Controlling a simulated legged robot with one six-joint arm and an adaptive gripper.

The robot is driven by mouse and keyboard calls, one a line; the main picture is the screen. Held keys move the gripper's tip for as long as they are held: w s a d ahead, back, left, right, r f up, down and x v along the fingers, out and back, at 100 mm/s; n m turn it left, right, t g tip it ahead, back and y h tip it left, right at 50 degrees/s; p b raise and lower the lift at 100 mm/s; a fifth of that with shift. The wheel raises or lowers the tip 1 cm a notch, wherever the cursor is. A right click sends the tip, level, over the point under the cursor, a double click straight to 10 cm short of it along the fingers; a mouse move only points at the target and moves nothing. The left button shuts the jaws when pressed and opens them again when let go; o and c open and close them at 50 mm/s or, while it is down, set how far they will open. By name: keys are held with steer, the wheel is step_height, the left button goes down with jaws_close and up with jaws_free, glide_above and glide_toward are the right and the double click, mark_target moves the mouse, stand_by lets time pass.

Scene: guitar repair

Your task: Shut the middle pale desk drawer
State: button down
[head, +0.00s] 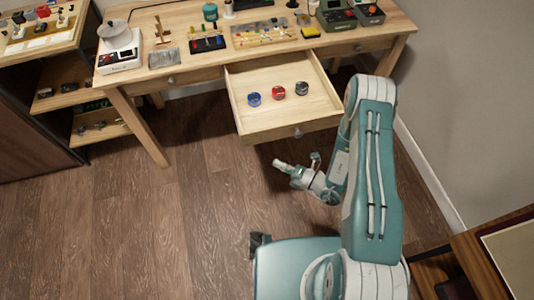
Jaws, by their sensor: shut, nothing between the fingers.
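The middle pale desk drawer (241,124) is pulled far out of the desk, with a small round knob (297,133) on its front. Inside it lie a blue round item (254,99), a red one (278,92) and a dark one (302,88). My gripper (277,163) is in front of and below the drawer front, to the left of my arm. It is shut and empty, with its tip pointing left. It looks apart from the drawer.
The pale desk (185,72) carries tools, a scale with a pot (119,45) and boxes. Its left drawer (172,80) looks shut. A shelf unit (60,100) stands at left. A wooden cabinet (480,265) is at lower right. The wooden floor (150,220) is clear.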

mark_target(244, 139)
steer(key=shift+w+d+x, duration=0.2)
steer(key=shift+w+x, duration=0.2)
steer(key=shift+x, duration=1.6)
steer(key=shift+w+d+x, duration=0.25)
steer(key=shift+w+x, duration=0.15)
steer(key=shift+x, duration=1.6)
steer(key=shift+w+d+x, duration=0.2)
steer(key=shift+w+x, duration=0.2)
steer(key=shift+x, duration=1.55)
